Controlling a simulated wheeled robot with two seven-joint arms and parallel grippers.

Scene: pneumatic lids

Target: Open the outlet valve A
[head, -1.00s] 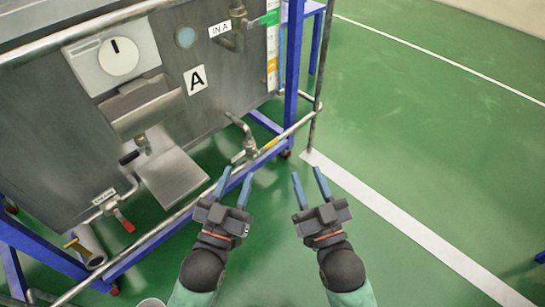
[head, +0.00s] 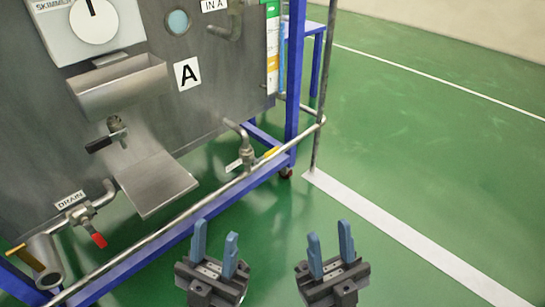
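A grey metal tank (head: 215,90) marked with a large A label (head: 187,73) fills the left side. A bent pipe with a valve (head: 246,152) comes out low at its right end, beside a small white tag (head: 233,165) too small to read and a yellow piece (head: 271,152), possibly its handle. Another valve with a black handle (head: 103,143) sits above a sloping metal plate. My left gripper (head: 215,234) and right gripper (head: 329,232) are both open and empty, in front of the tank and apart from its valves.
A drain valve with a red handle (head: 98,239) is at lower left, near a pipe with a yellow handle (head: 25,256). A blue frame (head: 185,228) and a metal rail (head: 190,207) run along the tank's front. Green floor (head: 430,150) at right is clear.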

